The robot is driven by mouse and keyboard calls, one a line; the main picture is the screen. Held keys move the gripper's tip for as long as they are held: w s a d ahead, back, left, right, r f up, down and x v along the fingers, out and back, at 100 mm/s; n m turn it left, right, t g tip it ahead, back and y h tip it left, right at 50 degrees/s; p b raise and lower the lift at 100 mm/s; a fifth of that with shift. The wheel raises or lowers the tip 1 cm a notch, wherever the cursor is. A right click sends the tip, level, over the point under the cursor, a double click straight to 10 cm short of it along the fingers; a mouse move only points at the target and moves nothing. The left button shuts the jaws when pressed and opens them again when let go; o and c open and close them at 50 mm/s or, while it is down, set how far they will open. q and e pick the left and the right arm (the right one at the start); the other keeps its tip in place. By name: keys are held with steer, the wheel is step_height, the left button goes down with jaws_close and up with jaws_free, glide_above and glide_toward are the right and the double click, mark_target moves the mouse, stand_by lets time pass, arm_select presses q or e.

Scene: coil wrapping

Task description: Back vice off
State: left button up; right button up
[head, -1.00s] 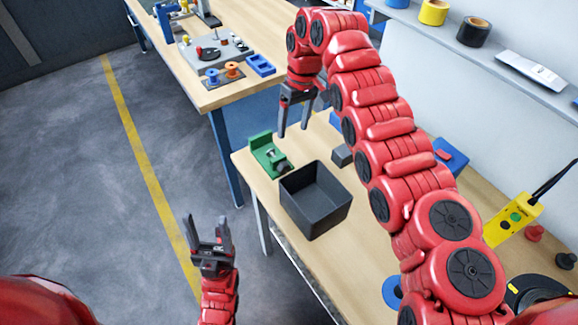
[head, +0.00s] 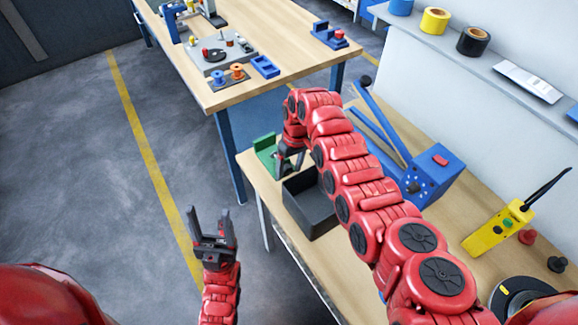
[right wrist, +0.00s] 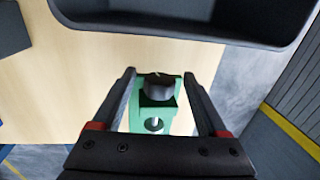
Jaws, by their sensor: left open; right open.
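The green vice (head: 263,143) sits on the near wooden bench by its left edge, partly hidden behind my right gripper (head: 288,170). In the right wrist view the vice (right wrist: 143,125) lies between the spread fingers of my right gripper (right wrist: 158,78), with a dark round part and a pale screw-like part on it. The fingers show a gap on each side; I cannot tell how far above it they are. My left gripper (head: 211,217) is open and empty over the floor, left of the bench.
A dark open box (head: 312,213) stands close beside the vice, and its rim (right wrist: 180,34) also shows in the right wrist view. A blue device (head: 435,174) and a yellow control box (head: 492,232) stand further right. Another bench (head: 300,62) is beyond.

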steer(key=shift+c, duration=0.3)
jaws_close()
steer(key=shift+s+a+r+t+h+p, duration=0.1)
steer(key=shift+a+t+h+p, duration=0.1)
steer(key=shift+t+h+p, duration=0.3)
steer(key=shift+s+a+t+h, duration=0.1)
steer(key=shift+a+t+h, duration=0.05)
steer(key=shift+t+h, duration=0.7)
steer(key=shift+h, duration=0.45)
steer(key=shift+o, duration=0.3)
jaws_free()
